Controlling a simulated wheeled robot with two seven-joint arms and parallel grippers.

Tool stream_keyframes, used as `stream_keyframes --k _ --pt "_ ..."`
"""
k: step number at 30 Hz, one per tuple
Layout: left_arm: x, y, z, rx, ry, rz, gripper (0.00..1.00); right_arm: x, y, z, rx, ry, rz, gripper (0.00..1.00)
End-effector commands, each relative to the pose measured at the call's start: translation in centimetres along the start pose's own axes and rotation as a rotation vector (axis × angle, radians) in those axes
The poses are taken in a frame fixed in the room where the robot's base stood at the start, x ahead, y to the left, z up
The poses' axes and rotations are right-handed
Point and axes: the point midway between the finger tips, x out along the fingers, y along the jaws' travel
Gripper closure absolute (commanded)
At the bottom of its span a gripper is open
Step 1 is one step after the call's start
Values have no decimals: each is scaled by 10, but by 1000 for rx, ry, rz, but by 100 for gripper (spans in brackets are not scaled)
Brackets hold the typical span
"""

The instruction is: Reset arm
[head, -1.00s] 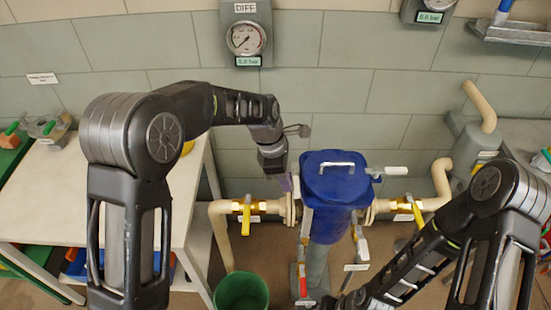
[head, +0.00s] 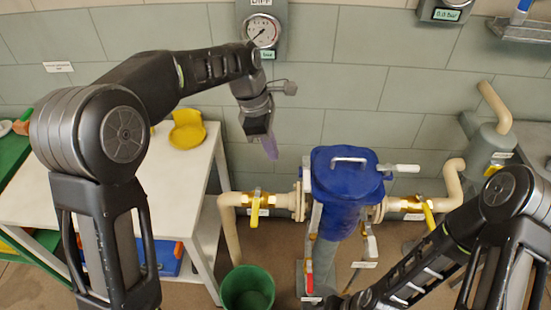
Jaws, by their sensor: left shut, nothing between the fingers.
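My left gripper (head: 269,146) hangs from the left arm, which reaches across from the left side of the head view. It is shut and empty, in the air above the left pipe and to the left of the blue filter housing (head: 346,190). The fingers point down and touch nothing that I can make out. My right arm comes in at the lower right, bent low in front of the housing. Its gripper is out of sight below the picture's edge.
A white table (head: 170,194) at left bears a yellow scoop-like piece (head: 187,129). A green bucket (head: 248,290) stands on the floor. Yellow-handled valves (head: 255,208) sit on the pipes beside the housing. A pressure gauge (head: 262,32) hangs on the tiled wall behind the left arm.

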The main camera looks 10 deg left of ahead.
Motion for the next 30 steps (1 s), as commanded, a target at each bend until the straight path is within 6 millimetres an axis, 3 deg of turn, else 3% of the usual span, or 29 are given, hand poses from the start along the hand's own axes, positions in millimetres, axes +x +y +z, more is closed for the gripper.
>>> stream_keyframes --k 18,23,26,29,30 --pt "-1 1 0 32 0 2 100 0 0 0 0 0 0 64" --pt "0 25 4 227 -4 106 100 0 0 0 0 0 0 64" --pt "18 41 11 463 14 212 100 0 0 0 0 0 0 64" --pt "68 43 17 763 60 287 100 0 0 0 0 0 0 64" --pt "95 38 15 887 83 306 100 0 0 0 0 0 0 64"
